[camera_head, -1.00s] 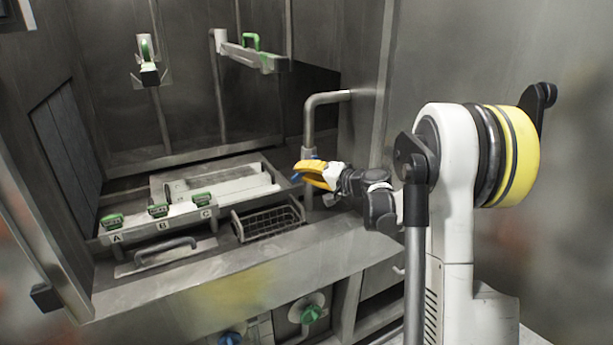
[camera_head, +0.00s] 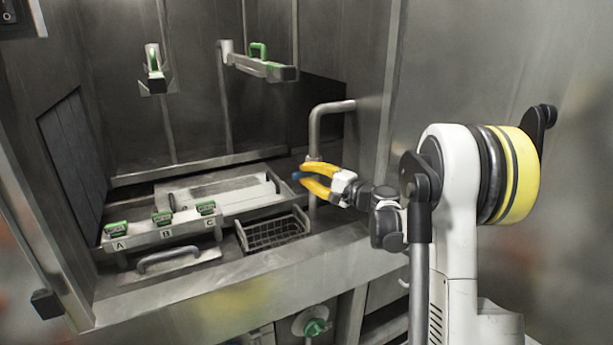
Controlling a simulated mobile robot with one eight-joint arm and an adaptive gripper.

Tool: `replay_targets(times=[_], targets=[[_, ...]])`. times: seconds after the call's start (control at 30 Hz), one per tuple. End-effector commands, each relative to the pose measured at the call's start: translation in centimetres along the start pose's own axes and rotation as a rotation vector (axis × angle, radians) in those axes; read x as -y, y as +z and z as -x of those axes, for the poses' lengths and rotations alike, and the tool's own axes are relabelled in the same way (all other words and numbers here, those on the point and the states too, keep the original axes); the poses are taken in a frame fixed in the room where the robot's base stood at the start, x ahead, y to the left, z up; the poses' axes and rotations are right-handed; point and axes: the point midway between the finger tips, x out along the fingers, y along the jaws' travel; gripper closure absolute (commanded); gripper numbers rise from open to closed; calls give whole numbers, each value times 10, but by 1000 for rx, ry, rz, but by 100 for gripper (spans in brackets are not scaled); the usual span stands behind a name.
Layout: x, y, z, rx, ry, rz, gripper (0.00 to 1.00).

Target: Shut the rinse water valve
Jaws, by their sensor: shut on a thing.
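A bent grey pipe (camera_head: 314,128) rises from the ledge on the right of the washer bay. A small blue handle (camera_head: 297,175) shows beside this pipe, at the fingertips of my gripper. I take it for the rinse water valve's lever, but no label is readable. My gripper (camera_head: 305,177) has yellow fingers and is shut on the blue handle, one finger above and one below it. The fingers hide part of the handle and of the pipe, so how far the valve is turned cannot be told.
A wire basket (camera_head: 272,232) stands left of the pipe. Green-tagged blocks marked A, B and C (camera_head: 165,228) sit on a rail at the left. A bar handle (camera_head: 168,255) is in front. A green knob (camera_head: 315,327) is below the ledge. A steel wall bounds the right.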

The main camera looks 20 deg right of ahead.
Motion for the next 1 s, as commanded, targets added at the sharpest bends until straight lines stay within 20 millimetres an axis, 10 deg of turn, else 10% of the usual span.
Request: replay_targets(times=[0.37, 0.4, 0.47, 1.0], targets=[[2, 0, -1, 0, -4, -6, 100], [2, 0, -1, 0, -5, -6, 73], [2, 0, -1, 0, -4, -5, 59], [1, -1, 33, -4, -2, -4, 59]])
